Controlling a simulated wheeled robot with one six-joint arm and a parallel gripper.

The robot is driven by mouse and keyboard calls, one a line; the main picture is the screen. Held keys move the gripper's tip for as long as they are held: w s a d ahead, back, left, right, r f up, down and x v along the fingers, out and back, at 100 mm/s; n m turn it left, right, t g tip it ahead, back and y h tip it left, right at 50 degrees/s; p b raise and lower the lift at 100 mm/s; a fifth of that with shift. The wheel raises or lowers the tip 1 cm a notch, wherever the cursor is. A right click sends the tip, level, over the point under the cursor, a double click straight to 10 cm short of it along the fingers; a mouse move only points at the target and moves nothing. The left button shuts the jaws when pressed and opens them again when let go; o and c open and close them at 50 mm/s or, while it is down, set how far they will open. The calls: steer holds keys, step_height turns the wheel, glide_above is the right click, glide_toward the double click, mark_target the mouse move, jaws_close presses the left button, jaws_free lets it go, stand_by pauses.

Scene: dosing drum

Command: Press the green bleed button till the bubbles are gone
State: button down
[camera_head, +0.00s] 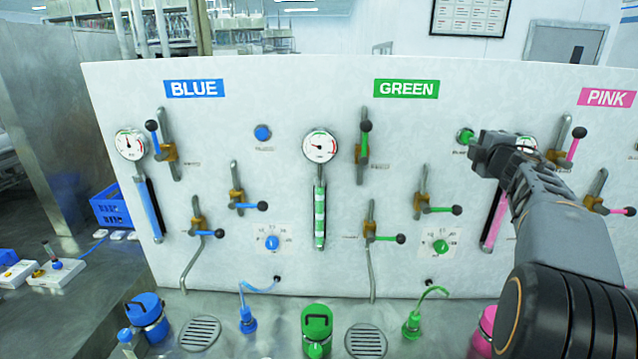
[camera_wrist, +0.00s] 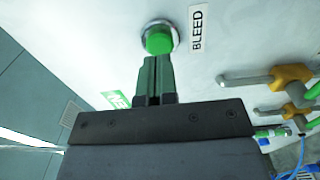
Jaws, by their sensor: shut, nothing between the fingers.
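The green bleed button (camera_head: 465,136) sits in a round metal collar at the upper right of the GREEN section. In the wrist view the green button (camera_wrist: 158,39) is beside a BLEED label (camera_wrist: 197,28). My gripper (camera_wrist: 155,60) is shut and empty, its fingertips at the button's lower edge in that view. I cannot tell whether they touch it. In the head view my gripper (camera_head: 476,150) is just right of the button and partly covers its surroundings. The green sight tube (camera_head: 319,228) below the gauge (camera_head: 320,146) shows green broken by several white bands.
Lever valves with black knobs, such as the upper green lever (camera_head: 365,142), stick out from the panel (camera_head: 285,110). A green dial (camera_head: 441,247) is lower down. The blue button (camera_head: 262,133) is to the left. My arm hides part of the PINK section.

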steer(key=shift+w+d, duration=0.2)
steer(key=shift+w, duration=1.3)
steer(key=shift+s, duration=0.2)
steer(key=shift+s+a, duration=0.15)
steer(key=shift+s, duration=0.55)
steer(key=shift+w, duration=0.25)
steer(key=shift+w, duration=0.65)
steer(key=shift+s, duration=0.9)
steer(key=shift+w, duration=0.2)
